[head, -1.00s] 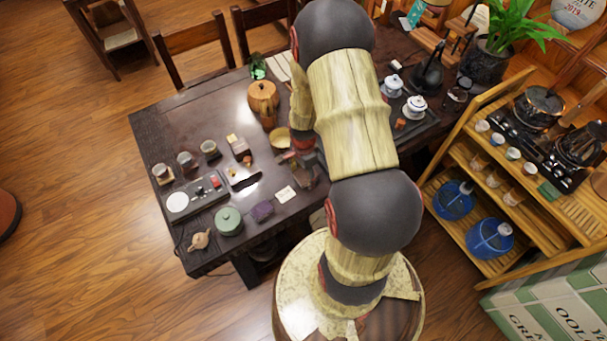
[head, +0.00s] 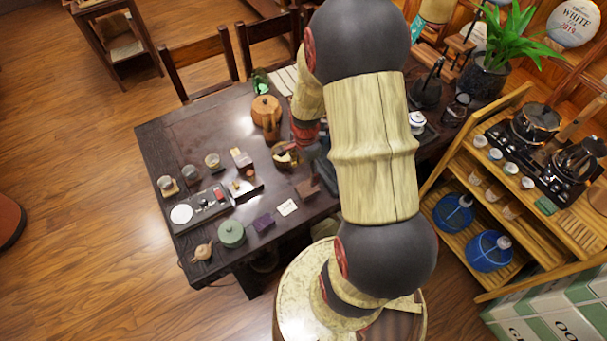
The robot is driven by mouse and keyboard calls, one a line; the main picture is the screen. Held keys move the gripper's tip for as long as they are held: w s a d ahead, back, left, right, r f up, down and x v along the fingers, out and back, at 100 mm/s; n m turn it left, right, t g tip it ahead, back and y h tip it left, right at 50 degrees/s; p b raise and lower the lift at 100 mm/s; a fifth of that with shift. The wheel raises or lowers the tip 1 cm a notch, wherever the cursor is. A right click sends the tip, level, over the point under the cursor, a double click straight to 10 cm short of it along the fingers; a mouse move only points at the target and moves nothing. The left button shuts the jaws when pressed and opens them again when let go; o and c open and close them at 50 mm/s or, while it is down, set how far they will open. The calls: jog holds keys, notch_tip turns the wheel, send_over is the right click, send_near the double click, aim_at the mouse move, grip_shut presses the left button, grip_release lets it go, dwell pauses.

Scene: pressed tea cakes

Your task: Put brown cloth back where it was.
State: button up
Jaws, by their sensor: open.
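A small, flat, dark brown piece (head: 307,188), which looks like the brown cloth, lies on the dark table (head: 210,125) near its front edge, just left of my arm. Its folds are too small to make out. My gripper (head: 287,157) is above the table, a little behind and left of the brown piece and apart from it. It is open and seems to hold nothing. It partly covers a yellowish bowl at that spot, and its fingertips are hard to make out.
A wooden canister (head: 266,111) is behind my gripper. A bamboo shelf (head: 470,190) stands at right. The table's back left is clear.

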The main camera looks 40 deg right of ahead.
jog(key=w+a+r+n+t, duration=0.1)
jog(key=a+r+n, duration=0.35)
jog(key=r, duration=0.45)
jog(key=w+a+r+n+t, duration=0.15)
jog(key=a+r+n, duration=0.3)
jog(key=r, duration=0.55)
jog(key=s+a+r+n+t, duration=0.3)
jog(key=s+a+r+n, duration=0.7)
jog(key=r, duration=0.4)
jog(key=a+n, duration=0.1)
jog(key=a, duration=0.1)
jog(key=shift+s+a+n, duration=0.2)
jog(key=shift+a+n, duration=0.1)
jog(key=shift+a, duration=0.05)
